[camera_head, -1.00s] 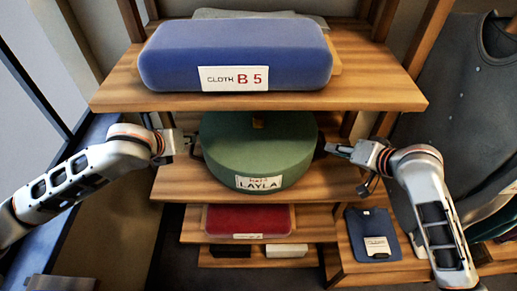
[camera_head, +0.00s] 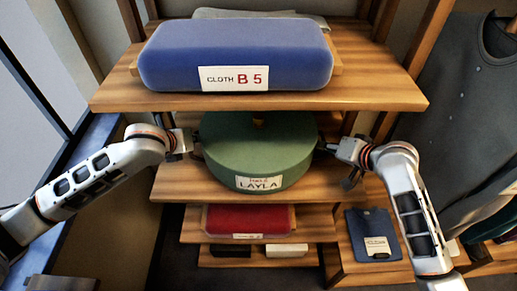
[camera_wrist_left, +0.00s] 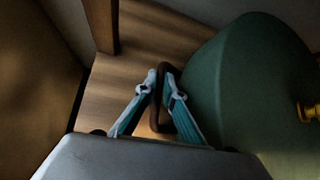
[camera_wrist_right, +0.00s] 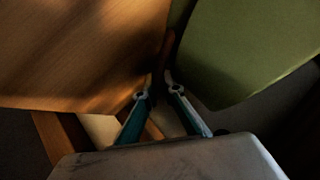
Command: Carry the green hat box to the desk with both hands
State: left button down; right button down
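The green hat box (camera_head: 258,150) sits on the middle shelf, its white LAYLA label facing me. My left gripper (camera_head: 194,143) is at its left side; in the left wrist view its fingertips (camera_wrist_left: 160,82) are close together on a brown loop handle (camera_wrist_left: 165,68) beside the green wall (camera_wrist_left: 235,75). My right gripper (camera_head: 327,147) is at the right side; in the right wrist view its fingertips (camera_wrist_right: 158,82) are close together at a dark brown strip, apparently the other handle, beside the green wall (camera_wrist_right: 240,50). That contact is dark and partly hidden. No desk is in view.
A blue box (camera_head: 235,50) labelled CLOTH B 5 lies on the upper shelf (camera_head: 385,92), close above the hat box. A red box (camera_head: 248,220) lies on a lower shelf. A dark blue folded item (camera_head: 373,232) lies at right, and dark clothing (camera_head: 470,120) hangs beyond it.

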pick_arm(q)
jog(key=shift+r, duration=0.2)
pick_arm(e)
jog(key=shift+w+r, duration=0.1)
jog(key=shift+r, duration=0.15)
